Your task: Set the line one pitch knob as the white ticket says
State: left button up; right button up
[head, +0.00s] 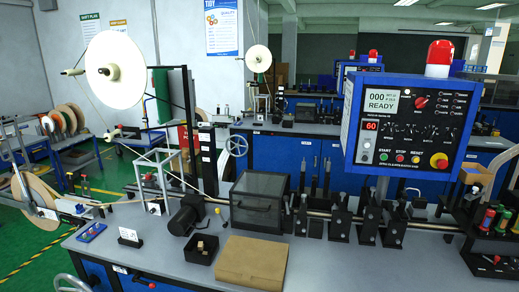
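The blue control panel (407,128) of the nearest line hangs at the right. It has a red-capped knob (421,103) and a row of black knobs (409,131) with white marks around them. Their labels are too small to read, so I cannot tell which is the pitch knob or where it points. The panel screen (377,97) reads 000 and READY, and a red display (371,125) reads 60. A small white card (129,237), likely the ticket, stands on the bench at the left; its writing is too small to read. Neither of my grippers is in view.
START, STOP and RESET buttons (400,158) and a red emergency button (439,160) sit below the knobs. A brown box (252,262), black bin (203,250) and dark clear-sided box (257,201) stand on the bench. Screwdrivers (488,220) stand at the right. A similar panel is behind.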

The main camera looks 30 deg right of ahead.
aim_at(410, 132)
jog(key=z, duration=2.05)
jog(key=i+l, duration=0.1)
jog(key=l, duration=0.4)
jog(key=i+l, duration=0.1)
jog(key=l, duration=0.4)
jog(key=i+l+u, duration=0.1)
jog(key=l, duration=0.4)
